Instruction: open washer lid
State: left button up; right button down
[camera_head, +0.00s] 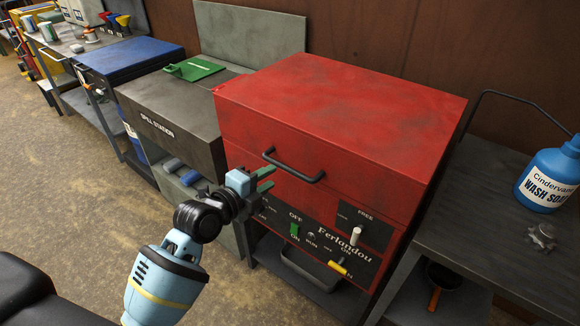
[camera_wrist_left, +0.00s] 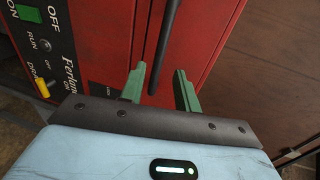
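The red washer (camera_head: 335,190) stands in the middle of the head view. Its lid (camera_head: 345,95) lies shut, with a dark bar handle (camera_head: 295,172) on its front face. My left gripper (camera_head: 268,179) is open, with green fingers just below and left of the handle's left end. In the left wrist view the handle (camera_wrist_left: 164,45) runs down the picture in line with the gap between the open fingers (camera_wrist_left: 160,88). Nothing is gripped, and I cannot tell whether a finger touches the washer. My right gripper is not in view.
Below the handle is a control panel (camera_head: 313,238) with a green switch and white and yellow levers. The grey spill station (camera_head: 172,120) stands to the left. A dark bench (camera_head: 500,225) with a blue wash soap bottle (camera_head: 551,175) stands right. The floor at left is open.

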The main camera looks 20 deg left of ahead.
aim_at(284, 169)
pick_arm(q)
jog(key=shift+x, duration=3.85)
grip_shut()
